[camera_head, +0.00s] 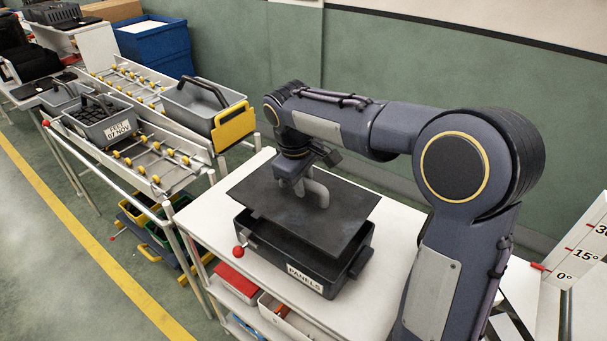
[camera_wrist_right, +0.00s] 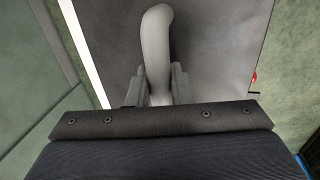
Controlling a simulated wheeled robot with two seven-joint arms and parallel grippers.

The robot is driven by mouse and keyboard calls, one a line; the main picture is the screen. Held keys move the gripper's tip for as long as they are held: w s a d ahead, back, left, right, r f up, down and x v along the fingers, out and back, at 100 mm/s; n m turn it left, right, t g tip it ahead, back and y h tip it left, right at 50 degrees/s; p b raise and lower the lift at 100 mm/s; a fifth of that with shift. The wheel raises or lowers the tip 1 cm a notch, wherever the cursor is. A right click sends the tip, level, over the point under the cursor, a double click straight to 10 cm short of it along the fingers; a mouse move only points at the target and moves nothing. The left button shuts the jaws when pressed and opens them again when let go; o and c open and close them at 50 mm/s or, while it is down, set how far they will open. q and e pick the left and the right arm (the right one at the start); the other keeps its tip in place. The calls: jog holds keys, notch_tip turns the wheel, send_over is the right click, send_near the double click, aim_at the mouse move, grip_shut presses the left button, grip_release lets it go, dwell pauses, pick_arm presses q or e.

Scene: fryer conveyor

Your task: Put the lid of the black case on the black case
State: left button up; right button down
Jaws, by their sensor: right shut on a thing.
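The black case (camera_head: 330,279), labelled PANELS, stands on the white table. Its lid (camera_head: 262,196) is a flat dark plate with a grey curved handle (camera_head: 319,191). The lid is over the case, turned and offset from it, so part of the case's inside shows at the front and right. I cannot tell whether the lid touches the rim. My right gripper (camera_head: 305,188) is shut on the lid's handle. In the right wrist view the handle (camera_wrist_right: 156,50) stands between the two fingers (camera_wrist_right: 158,85), with the lid (camera_wrist_right: 215,45) behind. My left gripper is not in view.
The white table (camera_head: 205,215) has free room around the case. Roller conveyors at the left carry grey bins (camera_head: 190,105). A shelf below the table holds a red box (camera_head: 237,282). A blue bin (camera_head: 153,45) stands at the back, and a green wall is behind.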

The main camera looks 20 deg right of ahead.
aim_at(304, 203)
jog(key=shift+r, duration=0.1)
dwell(0.3)
jog(key=shift+s+a+b+x, duration=0.1)
jog(key=shift+a+b+x, duration=0.1)
jog(key=shift+b+x, duration=0.65)
jog(key=shift+s+a+b+x, duration=0.15)
jog(key=shift+b+x, duration=0.15)
jog(key=shift+x, duration=0.9)
jog(key=shift+s+a+b+x, duration=0.1)
jog(key=shift+a+b+x, duration=0.1)
jog(key=shift+b+x, duration=0.65)
jog(key=shift+f, duration=0.3)
jog(key=shift+p, duration=0.5)
jog(key=shift+b+x, duration=0.5)
jog(key=shift+x, duration=0.55)
jog(key=shift+s+a, duration=0.15)
jog(key=c, duration=1.2)
grip_release()
jog(key=shift+o, duration=0.4)
